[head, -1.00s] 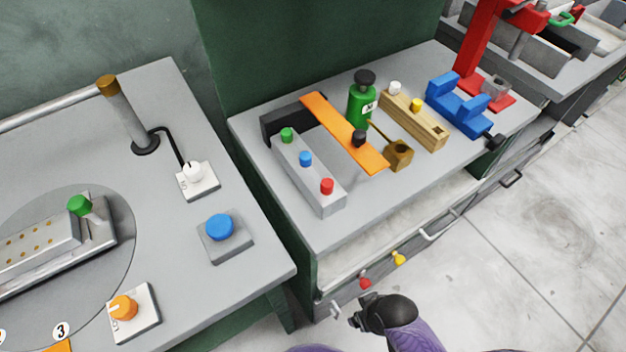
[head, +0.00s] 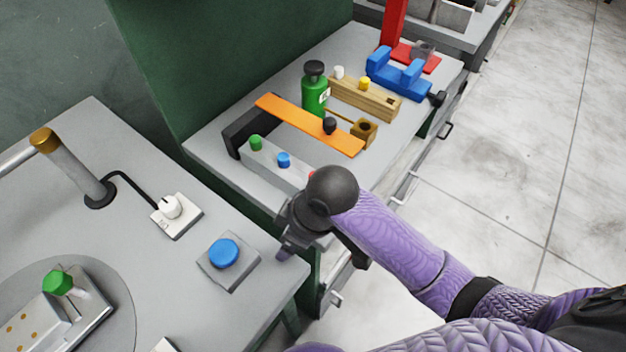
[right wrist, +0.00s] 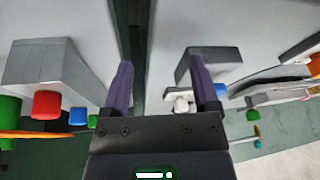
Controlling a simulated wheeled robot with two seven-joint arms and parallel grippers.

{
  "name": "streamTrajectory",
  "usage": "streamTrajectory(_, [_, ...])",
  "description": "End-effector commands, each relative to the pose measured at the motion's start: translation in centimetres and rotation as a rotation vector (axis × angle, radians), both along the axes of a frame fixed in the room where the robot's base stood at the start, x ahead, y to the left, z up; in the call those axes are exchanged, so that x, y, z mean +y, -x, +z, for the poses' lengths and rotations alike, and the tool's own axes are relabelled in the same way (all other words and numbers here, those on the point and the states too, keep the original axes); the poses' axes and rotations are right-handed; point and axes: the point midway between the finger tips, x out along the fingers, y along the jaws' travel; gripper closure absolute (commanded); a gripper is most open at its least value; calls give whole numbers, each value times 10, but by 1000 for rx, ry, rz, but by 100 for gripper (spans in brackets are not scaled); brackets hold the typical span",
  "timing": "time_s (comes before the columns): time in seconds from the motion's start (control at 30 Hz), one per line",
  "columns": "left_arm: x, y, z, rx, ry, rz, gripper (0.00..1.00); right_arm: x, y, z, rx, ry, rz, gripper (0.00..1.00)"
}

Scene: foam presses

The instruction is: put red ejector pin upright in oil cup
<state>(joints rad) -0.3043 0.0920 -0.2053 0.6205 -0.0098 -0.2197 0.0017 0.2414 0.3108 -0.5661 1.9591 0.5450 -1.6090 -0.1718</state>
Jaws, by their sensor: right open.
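The red ejector pin stands in the grey block (head: 262,163) with the green and blue pins. In the head view only a sliver of red (head: 311,175) shows behind my right gripper; in the right wrist view the red pin (right wrist: 46,104) is plain at the left, outside the jaws. A brass cup-like block with a round hole (head: 369,127), apparently the oil cup, sits beyond the orange bar. My right gripper (head: 286,250) hangs over the gap between the benches. Its fingers (right wrist: 160,75) are apart with nothing between them. My left gripper is not in view.
An orange bar (head: 290,118) with a black knob lies between the pin block and the brass cup. A green bottle (head: 314,95), a wooden block (head: 350,95) and a blue vise (head: 396,72) stand behind. A blue button box (head: 225,256) is on the left bench.

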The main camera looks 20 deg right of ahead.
Motion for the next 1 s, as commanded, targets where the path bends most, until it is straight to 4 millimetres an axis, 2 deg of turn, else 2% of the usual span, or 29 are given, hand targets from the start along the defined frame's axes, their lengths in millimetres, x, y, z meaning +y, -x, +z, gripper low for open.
streamTrajectory(0.17, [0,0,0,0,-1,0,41,-7,-36,29,3,108,208,23])
streamTrajectory(0.33, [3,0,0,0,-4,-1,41,-44,-78,80,50,275,341,23])
streamTrajectory(0.43, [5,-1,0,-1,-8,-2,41,-65,-91,107,80,331,358,23])
streamTrajectory(0.53, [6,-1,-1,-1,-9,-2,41,-74,-95,118,97,351,361,23])
streamTrajectory(0.67, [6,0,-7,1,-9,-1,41,-75,-96,103,102,352,363,23])
streamTrajectory(0.9, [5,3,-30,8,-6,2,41,-74,-98,46,101,351,362,23])
streamTrajectory(1.0, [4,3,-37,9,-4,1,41,-73,-100,28,101,351,362,23])
